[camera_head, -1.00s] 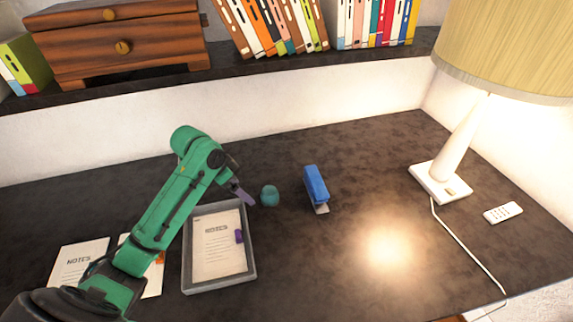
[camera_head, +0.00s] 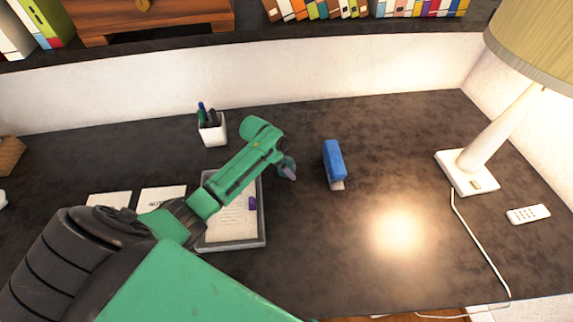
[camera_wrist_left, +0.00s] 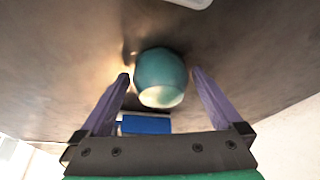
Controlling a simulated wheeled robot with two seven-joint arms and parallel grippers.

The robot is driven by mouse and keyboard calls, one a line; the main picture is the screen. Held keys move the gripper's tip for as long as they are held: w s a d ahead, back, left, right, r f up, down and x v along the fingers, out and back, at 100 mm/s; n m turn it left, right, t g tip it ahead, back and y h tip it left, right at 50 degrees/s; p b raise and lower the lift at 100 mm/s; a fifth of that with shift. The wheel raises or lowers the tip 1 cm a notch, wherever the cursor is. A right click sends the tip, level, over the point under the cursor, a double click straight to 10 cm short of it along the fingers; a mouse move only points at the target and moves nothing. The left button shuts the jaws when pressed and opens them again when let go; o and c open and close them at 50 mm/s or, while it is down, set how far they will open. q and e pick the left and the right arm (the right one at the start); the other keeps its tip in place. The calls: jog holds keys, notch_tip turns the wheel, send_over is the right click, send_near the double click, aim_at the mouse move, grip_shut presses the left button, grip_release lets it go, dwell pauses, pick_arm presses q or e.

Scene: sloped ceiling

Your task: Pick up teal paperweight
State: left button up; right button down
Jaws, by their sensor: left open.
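The teal paperweight (camera_wrist_left: 161,70) is a small, rounded, shiny object with a pale flat face. In the left wrist view it sits between the two purple fingers of my left gripper (camera_wrist_left: 160,75), with a gap on each side. In the head view my left gripper (camera_head: 288,172) is low over the desk at the paperweight's place and hides most of it. The left gripper is open. My right gripper is not in view.
A blue stapler (camera_head: 334,160) stands just right of the gripper. A grey tray with notes (camera_head: 262,225) lies under my left arm. A pen cup (camera_head: 213,130) is behind it. A lamp (camera_head: 480,150) and remote (camera_head: 528,214) are at right. The desk's middle right is clear.

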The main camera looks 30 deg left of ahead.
pick_arm(q)
jog(key=shift+w, duration=0.1)
jog(key=c, duration=1.3)
grip_shut()
jog(key=shift+r, duration=0.1)
